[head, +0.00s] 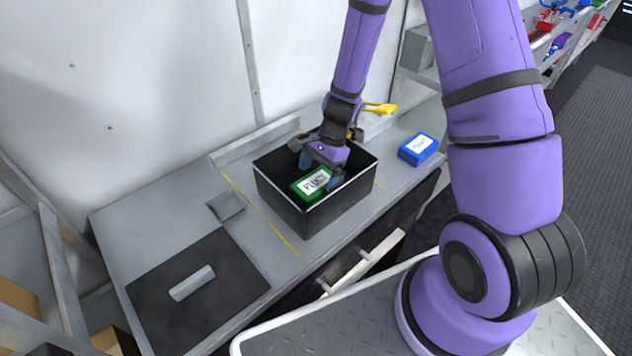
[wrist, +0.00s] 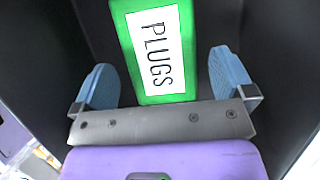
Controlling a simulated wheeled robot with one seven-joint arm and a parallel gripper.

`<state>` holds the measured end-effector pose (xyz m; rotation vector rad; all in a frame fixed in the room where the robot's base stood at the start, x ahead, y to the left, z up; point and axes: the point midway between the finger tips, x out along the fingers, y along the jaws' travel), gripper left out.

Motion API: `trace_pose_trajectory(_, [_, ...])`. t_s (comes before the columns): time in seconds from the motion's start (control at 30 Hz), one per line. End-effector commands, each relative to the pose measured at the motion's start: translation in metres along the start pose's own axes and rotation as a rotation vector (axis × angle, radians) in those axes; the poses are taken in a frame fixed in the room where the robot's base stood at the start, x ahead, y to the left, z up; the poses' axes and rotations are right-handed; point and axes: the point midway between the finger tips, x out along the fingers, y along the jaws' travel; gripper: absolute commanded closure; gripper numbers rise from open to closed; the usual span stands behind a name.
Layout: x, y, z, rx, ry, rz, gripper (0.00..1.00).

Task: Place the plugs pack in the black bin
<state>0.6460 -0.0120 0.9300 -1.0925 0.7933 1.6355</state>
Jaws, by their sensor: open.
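The plugs pack (head: 311,184) is a green box with a white label reading PLUGS. It is inside the black bin (head: 308,217), which stands on the grey workbench. In the wrist view the pack (wrist: 158,50) lies ahead of and between the two blue finger pads, with a gap to each side. My gripper (head: 322,172) reaches down into the bin above the pack. Its fingers (wrist: 163,88) are open and do not touch the pack in the wrist view. The pack's underside is hidden, so whether it rests on the bin floor is unclear.
A blue box (head: 418,148) with a white label stands right of the bin. A yellow-handled item (head: 379,108) is behind my wrist. A dark mat (head: 198,290) with a grey cylinder (head: 192,283) lies at the left. A small grey square (head: 226,206) lies left of the bin.

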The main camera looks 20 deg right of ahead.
Motion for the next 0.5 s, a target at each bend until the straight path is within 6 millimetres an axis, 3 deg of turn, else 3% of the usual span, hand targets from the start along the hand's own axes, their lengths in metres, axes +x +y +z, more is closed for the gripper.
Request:
trace_pose_trajectory(0.2, [-0.042, -0.001, 0.0, -0.001, 0.003, -0.004, 0.0])
trace_pose_trajectory(0.5, [-0.079, 0.0, 0.0, 0.0, 0.001, -0.002, 0.0])
